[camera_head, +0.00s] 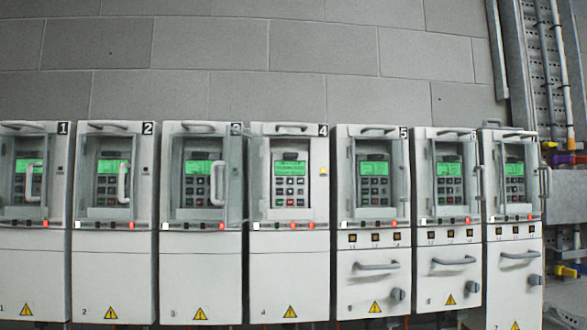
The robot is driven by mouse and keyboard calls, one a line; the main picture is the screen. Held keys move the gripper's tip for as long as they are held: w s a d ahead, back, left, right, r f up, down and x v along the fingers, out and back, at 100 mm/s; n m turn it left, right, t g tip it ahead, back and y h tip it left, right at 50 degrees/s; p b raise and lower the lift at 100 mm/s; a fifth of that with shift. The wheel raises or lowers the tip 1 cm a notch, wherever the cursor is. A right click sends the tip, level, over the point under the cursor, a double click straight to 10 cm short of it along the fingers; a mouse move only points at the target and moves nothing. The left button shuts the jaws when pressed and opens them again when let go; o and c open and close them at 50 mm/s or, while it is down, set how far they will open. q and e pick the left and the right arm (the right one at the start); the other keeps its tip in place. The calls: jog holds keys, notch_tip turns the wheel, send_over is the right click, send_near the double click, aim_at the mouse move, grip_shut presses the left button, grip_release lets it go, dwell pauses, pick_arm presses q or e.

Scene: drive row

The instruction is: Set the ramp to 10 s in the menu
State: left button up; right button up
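Seven numbered drive cabinets stand in a row, each with a keypad and a green display. Drive 4 (262,240) stands in the middle. Its display (290,168) is lit green with dark text lines too small to read. Its keypad (290,190) has grey keys, with a red and a green key among them, and shows clearly with no pane in front. A clear door pane (234,180) stands out at the left edge of drive 4 and seems swung open. Neither of my grippers is in view.
Drive 3 (200,260) stands left of drive 4, with an upright handle (217,184) in front of its panel. Drive 5 (350,262) stands on the right, with a lower grey handle (377,266) and a knob (398,294). Metal cable trays (535,80) run up the wall at right.

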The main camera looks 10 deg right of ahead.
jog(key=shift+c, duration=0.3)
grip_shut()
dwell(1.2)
